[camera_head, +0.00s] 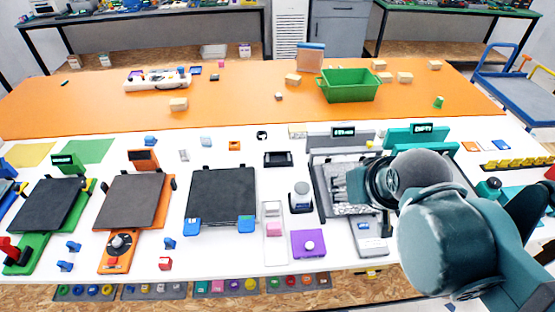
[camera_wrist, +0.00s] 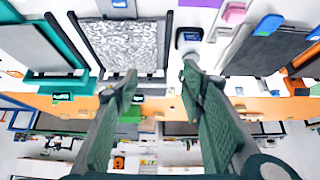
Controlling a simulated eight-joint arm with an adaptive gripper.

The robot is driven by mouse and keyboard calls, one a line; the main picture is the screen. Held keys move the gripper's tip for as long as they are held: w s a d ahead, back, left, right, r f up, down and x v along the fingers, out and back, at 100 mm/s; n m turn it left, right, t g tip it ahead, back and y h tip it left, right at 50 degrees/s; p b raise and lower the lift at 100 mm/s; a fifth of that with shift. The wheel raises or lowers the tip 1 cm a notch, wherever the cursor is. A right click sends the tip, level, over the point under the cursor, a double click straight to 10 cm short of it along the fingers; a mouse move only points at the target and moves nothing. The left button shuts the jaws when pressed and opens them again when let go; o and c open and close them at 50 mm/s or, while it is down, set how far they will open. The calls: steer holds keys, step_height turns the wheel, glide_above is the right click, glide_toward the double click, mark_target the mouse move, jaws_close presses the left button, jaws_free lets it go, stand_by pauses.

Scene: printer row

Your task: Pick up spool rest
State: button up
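I cannot tell for sure which object is the spool rest. One candidate is a black holder (camera_head: 277,159) with raised sides, which stands behind the black print bed in the head view. Another is a small black stand with a pale round top (camera_head: 300,196), between the black bed and the grey printer. That stand also shows in the wrist view (camera_wrist: 188,40), just beyond the right fingertip. My gripper (camera_wrist: 160,80) is open and empty, its two green fingers apart. In the head view my arm hangs over the right part of the grey printer (camera_head: 317,188) and hides some of it.
A black print bed (camera_head: 222,195) lies left of the stand. A purple block (camera_head: 309,244) with a white knob lies in front. A green crate (camera_head: 348,88) and several small boxes stand on the orange table (camera_head: 230,95) behind. White tabletop between the machines is partly free.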

steer(key=o, duration=0.5)
steer(key=shift+w+r, duration=0.1)
